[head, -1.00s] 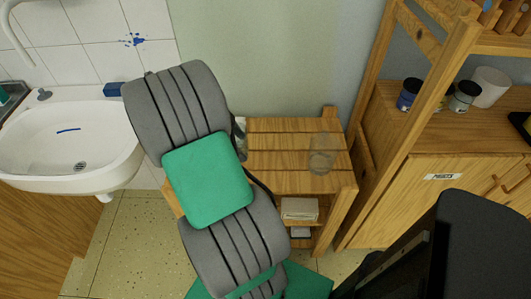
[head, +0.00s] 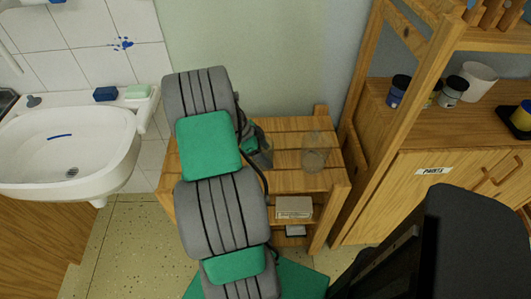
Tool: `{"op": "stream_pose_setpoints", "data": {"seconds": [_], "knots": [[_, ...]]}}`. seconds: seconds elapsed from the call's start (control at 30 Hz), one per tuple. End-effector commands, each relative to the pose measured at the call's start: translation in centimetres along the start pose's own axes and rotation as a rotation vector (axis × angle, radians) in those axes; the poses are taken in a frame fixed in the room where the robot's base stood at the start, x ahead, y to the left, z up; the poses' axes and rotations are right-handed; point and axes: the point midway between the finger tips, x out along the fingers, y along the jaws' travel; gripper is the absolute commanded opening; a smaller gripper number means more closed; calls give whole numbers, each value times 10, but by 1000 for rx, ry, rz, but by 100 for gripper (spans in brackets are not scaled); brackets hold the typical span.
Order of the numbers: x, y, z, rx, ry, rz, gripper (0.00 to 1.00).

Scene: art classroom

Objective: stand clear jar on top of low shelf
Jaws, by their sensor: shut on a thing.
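A clear jar (head: 315,153) stands upright on the slatted top of the low wooden shelf (head: 290,126), toward its right end. My gripper (head: 262,153) shows only in part beside my arm, over the shelf top and left of this jar, with a gap between them. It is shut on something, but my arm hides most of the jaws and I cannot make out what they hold.
A white box (head: 294,207) sits on the shelf's lower level. A taller wooden rack (head: 405,100) rises close on the right, with a paints cabinet (head: 455,195) beside it. A sink (head: 70,150) is at the left.

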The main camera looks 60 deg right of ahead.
Motion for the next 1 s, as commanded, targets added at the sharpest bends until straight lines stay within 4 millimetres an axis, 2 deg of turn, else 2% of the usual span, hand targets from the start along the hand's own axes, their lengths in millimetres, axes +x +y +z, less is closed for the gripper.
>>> {"op": "stream_pose_setpoints", "data": {"seconds": [0.13, 0.17, 0.4, 0.63, 0.77, 0.87, 1.0], "knots": [[4, 0, 2, -1, 0, 1, 26], [3, 0, 2, -1, 0, 1, 72], [2, 0, 1, -1, 0, 1, 91], [2, 0, 1, -1, 0, 1, 92], [-6, 0, 0, -1, 0, -1, 92], [-24, -1, 0, -2, -1, -4, 92], [-61, -1, 1, -1, -1, -4, 92]]}}
